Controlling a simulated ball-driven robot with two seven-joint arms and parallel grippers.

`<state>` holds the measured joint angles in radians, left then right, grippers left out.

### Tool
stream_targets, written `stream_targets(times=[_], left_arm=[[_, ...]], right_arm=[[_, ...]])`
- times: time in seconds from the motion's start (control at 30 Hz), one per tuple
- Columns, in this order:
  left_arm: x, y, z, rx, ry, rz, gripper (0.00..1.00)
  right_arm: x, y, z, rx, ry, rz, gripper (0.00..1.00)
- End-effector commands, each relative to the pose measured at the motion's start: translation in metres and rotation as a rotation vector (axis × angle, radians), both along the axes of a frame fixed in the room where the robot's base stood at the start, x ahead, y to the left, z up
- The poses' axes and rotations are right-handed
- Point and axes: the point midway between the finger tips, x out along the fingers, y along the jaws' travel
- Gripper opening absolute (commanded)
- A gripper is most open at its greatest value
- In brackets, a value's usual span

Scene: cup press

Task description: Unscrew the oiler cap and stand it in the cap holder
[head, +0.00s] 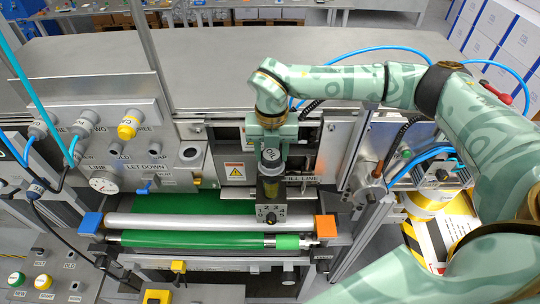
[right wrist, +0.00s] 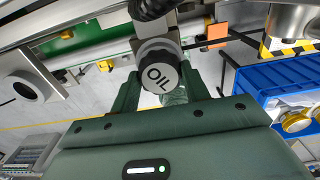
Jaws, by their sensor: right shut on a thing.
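The oiler cap, a round cap with a pale top marked OIL (head: 271,155), is between the fingers of my right gripper (head: 267,146), which is shut on it. The right wrist view shows the cap (right wrist: 158,78) with a dark finger on each side. The dark oiler body (head: 269,188) is directly below the cap; I cannot tell whether the thread is still engaged. A grey round socket (head: 190,153), apparently the cap holder, sits on the panel to the left, near a label that seems to read CAP. It looks empty. My left gripper is not in view.
A grey roller (head: 180,221) and a green roller (head: 195,240) lie below the oiler, with an orange block (head: 326,227) at their right. A blue crate (right wrist: 285,85) shows in the wrist view.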

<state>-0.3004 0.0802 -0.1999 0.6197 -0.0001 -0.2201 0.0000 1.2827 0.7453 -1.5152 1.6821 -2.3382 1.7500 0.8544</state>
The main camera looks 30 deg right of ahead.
Motion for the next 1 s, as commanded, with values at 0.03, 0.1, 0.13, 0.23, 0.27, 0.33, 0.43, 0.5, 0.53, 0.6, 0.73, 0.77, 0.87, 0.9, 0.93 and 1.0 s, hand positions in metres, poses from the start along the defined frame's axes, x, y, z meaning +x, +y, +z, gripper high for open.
stream_targets(times=[0.03, 0.1, 0.13, 0.23, 0.27, 0.33, 0.43, 0.5, 0.53, 0.6, 0.73, 0.77, 0.87, 0.9, 0.93, 1.0], left_arm=[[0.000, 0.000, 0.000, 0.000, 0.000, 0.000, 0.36], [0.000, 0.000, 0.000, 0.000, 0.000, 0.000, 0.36], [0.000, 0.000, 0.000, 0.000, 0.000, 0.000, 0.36], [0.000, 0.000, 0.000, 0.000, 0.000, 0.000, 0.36], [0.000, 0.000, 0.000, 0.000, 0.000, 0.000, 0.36], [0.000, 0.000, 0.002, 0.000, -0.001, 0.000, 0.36], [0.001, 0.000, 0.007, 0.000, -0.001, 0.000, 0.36], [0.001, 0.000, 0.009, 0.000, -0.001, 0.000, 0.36], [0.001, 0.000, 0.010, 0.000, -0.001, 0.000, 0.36], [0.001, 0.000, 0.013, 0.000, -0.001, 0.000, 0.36], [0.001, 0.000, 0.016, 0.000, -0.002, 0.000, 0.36], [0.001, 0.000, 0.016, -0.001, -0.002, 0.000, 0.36], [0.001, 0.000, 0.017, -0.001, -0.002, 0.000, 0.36], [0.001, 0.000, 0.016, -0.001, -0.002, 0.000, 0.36], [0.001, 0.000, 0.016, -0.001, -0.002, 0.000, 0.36], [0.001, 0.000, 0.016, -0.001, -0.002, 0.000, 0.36]], right_arm=[[0.000, 0.000, 0.000, 0.000, 0.000, 0.004, 0.17], [0.000, 0.000, -0.001, 0.000, 0.000, 0.003, 0.17], [0.000, 0.000, -0.001, 0.000, 0.000, 0.003, 0.17], [0.000, 0.000, -0.001, -0.001, 0.000, 0.006, 0.17], [0.000, 0.000, 0.000, -0.001, 0.000, 0.013, 0.17], [0.000, 0.000, 0.000, -0.002, 0.001, 0.053, 0.17], [0.000, 0.000, 0.001, -0.001, -0.001, 0.159, 0.17], [0.000, 0.000, 0.001, -0.002, 0.001, 0.240, 0.17], [0.000, 0.000, 0.001, -0.001, 0.002, 0.275, 0.17], [0.000, 0.000, 0.001, -0.001, 0.000, 0.355, 0.17], [0.000, 0.000, 0.000, -0.002, 0.001, 0.475, 0.17], [0.000, 0.000, 0.000, -0.001, 0.000, 0.492, 0.17], [0.000, 0.000, 0.000, 0.000, 0.001, 0.524, 0.17], [0.000, 0.000, -0.001, 0.000, 0.001, 0.528, 0.17], [0.000, 0.000, -0.001, 0.000, 0.001, 0.528, 0.17], [0.000, 0.000, -0.001, 0.000, 0.001, 0.527, 0.17]])
